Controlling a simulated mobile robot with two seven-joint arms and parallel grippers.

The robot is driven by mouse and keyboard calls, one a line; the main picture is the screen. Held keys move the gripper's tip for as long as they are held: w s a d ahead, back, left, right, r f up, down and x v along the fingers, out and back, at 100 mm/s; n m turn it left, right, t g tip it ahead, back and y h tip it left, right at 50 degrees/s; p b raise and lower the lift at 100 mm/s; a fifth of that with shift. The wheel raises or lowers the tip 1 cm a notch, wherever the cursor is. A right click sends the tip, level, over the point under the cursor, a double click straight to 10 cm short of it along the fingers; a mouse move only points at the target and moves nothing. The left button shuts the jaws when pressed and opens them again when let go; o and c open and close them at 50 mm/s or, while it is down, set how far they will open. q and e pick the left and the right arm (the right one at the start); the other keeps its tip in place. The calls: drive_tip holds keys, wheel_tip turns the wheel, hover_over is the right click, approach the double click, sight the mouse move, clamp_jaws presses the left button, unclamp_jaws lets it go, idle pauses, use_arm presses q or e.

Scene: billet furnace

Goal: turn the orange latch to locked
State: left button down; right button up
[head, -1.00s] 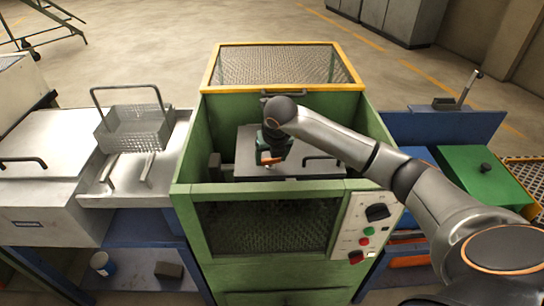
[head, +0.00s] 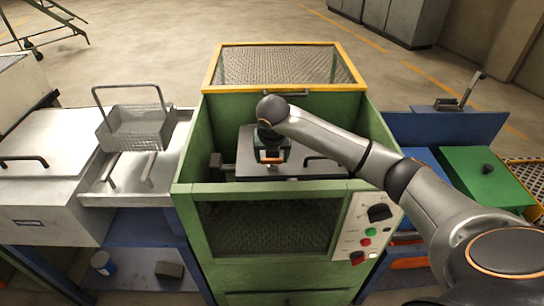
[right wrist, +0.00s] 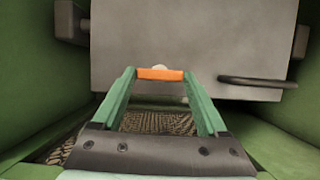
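The orange latch (right wrist: 160,74) shows in the right wrist view as a short level bar at the near edge of a grey plate, with a small pale knob just behind it. It also shows in the head view (head: 271,160), directly below my right gripper (head: 271,154). In the right wrist view the two green fingers of my right gripper (right wrist: 160,78) are spread apart. Their tips stand at the left and right ends of the latch. I cannot tell whether they touch it. My left gripper is not in view.
The grey plate (head: 247,151) with a dark handle (right wrist: 257,82) lies inside the green furnace housing (head: 186,150), whose walls stand close around my right gripper. A control panel (head: 357,240) is at its front right. A wire basket (head: 140,137) stands on the left bench.

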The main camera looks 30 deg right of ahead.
drive_tip(key=o, duration=0.4)
drive_tip(key=shift+c, duration=0.2)
drive_tip(key=v, duration=1.2)
drive_tip(key=shift+s+r, duration=0.2)
